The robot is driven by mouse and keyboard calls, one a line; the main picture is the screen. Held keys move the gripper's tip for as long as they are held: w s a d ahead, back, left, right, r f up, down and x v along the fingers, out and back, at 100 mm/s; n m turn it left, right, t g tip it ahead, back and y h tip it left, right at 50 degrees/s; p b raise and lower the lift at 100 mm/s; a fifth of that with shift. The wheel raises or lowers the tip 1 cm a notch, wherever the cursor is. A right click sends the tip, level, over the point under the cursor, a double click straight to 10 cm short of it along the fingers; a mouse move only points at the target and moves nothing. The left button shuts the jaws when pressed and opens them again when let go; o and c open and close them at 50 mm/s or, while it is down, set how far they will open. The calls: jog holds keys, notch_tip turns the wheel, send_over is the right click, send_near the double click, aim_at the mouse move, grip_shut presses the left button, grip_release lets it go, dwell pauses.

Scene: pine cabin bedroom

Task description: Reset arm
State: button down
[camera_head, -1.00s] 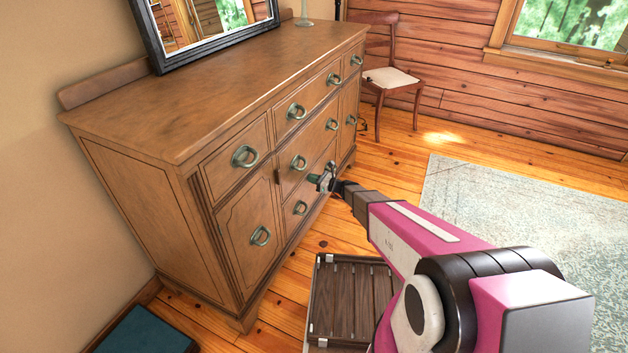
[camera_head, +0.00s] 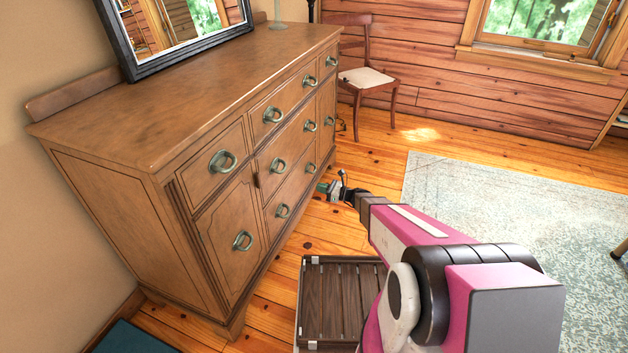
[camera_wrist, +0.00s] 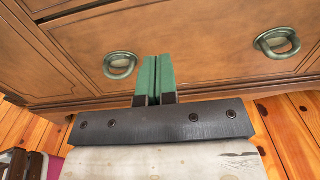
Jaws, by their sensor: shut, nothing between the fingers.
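My gripper (camera_head: 325,188) is at the end of my magenta and grey arm, beside the front of the wooden dresser. In the wrist view its two green fingers (camera_wrist: 153,78) are together with nothing between them. They point at the dresser's lower front, between two ring handles, a left one (camera_wrist: 120,65) and a right one (camera_wrist: 277,42). The fingers overlap the dresser front in that view; I cannot tell whether they touch it. The dresser (camera_head: 205,90) has several drawers and doors, all of which look closed.
A slatted wooden crate (camera_head: 312,300) is on the floor beside my arm. A chair (camera_head: 368,78) stands beyond the dresser. A pale rug (camera_head: 480,200) covers the floor at right. A framed mirror (camera_head: 110,40) stands on the dresser. A dark teal item (camera_head: 130,338) is at bottom left.

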jog(key=s+d+r+n+g+h, duration=0.2)
jog(key=s+r+n+g+h, duration=0.15)
jog(key=s+n, duration=0.25)
jog(key=s+d+r+n+g+h, duration=0.2)
jog(key=s+r+n+h, duration=0.15)
jog(key=s+n, duration=0.2)
jog(key=s+d+r+n+h, duration=0.9)
jog(key=s+d, duration=0.3)
jog(key=d, duration=0.2)
jog(key=shift+d+r+n+g+h, duration=0.2)
jog(key=shift+r+n+g+h, duration=0.25)
jog(key=shift+n, duration=0.3)
jog(key=shift+f, duration=0.15)
